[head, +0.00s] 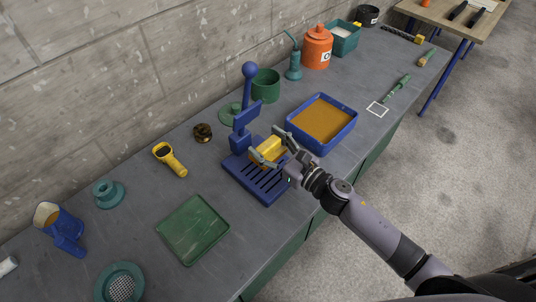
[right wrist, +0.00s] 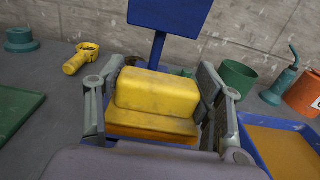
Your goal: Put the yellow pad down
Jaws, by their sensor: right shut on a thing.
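The yellow pad (head: 267,147) is a block with a raised, rounded top and a wider lower part. It also shows in the right wrist view (right wrist: 155,93), between the two grey fingers. My right gripper (head: 273,153) is shut on the pad from both sides. The pad is over the slotted base of a blue lever press (head: 268,187), in front of its upright. I cannot tell whether its underside touches the base. My left gripper is not in view.
A blue tray with orange-brown contents (head: 350,140) stands close to the right of the press. A green tray (head: 194,229) lies to the left. Bench between left items is clear.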

